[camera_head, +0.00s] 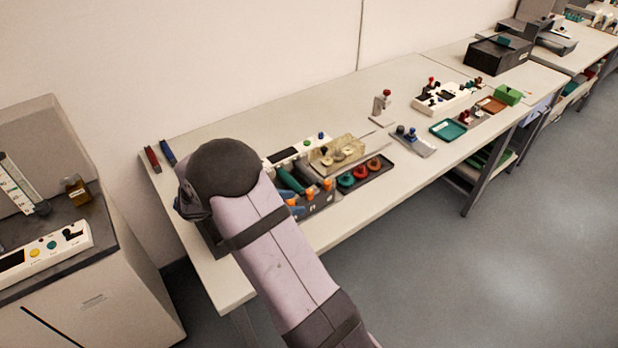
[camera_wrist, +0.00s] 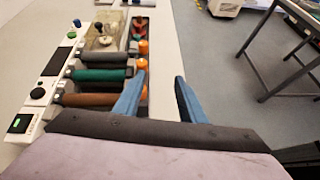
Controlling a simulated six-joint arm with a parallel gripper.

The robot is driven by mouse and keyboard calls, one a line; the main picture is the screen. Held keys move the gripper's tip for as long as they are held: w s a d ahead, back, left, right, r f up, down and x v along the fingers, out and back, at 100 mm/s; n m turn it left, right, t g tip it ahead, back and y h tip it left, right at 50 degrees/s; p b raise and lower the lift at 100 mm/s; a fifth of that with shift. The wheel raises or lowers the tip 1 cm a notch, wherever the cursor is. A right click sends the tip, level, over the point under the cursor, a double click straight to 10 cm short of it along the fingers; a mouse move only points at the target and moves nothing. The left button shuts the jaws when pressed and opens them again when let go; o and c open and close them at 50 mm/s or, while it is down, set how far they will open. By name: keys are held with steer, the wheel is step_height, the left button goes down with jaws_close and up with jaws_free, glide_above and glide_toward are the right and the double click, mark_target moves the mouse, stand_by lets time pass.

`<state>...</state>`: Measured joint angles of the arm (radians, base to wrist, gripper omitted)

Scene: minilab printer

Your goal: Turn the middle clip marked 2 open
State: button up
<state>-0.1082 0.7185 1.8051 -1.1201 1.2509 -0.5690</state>
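A device with dark, green and brown rollers shows in the wrist view, with orange clips at the rollers' right ends. The middle clip (camera_wrist: 141,64) is at the end of the green roller (camera_wrist: 102,75); in the head view it is a small orange piece (camera_head: 312,193). The number on it is too small to read. Another orange clip (camera_wrist: 143,46) is just beyond it.
A white control panel (camera_wrist: 45,92) with a knob and green display runs along the device's left side. A clear-lidded box (camera_head: 338,155) and a dark tray (camera_head: 377,172) with red and green rings stand beside the device. Floor lies beyond the bench's front edge.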

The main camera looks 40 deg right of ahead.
mark_target(307, 192)
steer(key=shift+n+h, duration=0.6)
steer(key=shift+h, duration=0.2)
steer(key=shift+w+d+f+p, duration=0.25)
steer(key=shift+w+d, duration=0.1)
steer(key=shift+w, duration=0.25)
steer(key=shift+w+d+f+p, duration=0.2)
steer(key=shift+w+d, duration=0.1)
steer(key=shift+w, duration=0.25)
steer(key=shift+w+d+f+p, duration=0.25)
steer(key=shift+w+d, duration=0.1)
steer(key=shift+w, duration=0.25)
steer(key=shift+p+x, duration=1.2)
steer(key=shift+x, duration=1.85)
steer(key=shift+d+f, duration=0.25)
steer(key=shift+d, duration=0.3)
steer(key=shift+c, duration=0.6)
jaws_close()
steer(key=shift+f, duration=0.1)
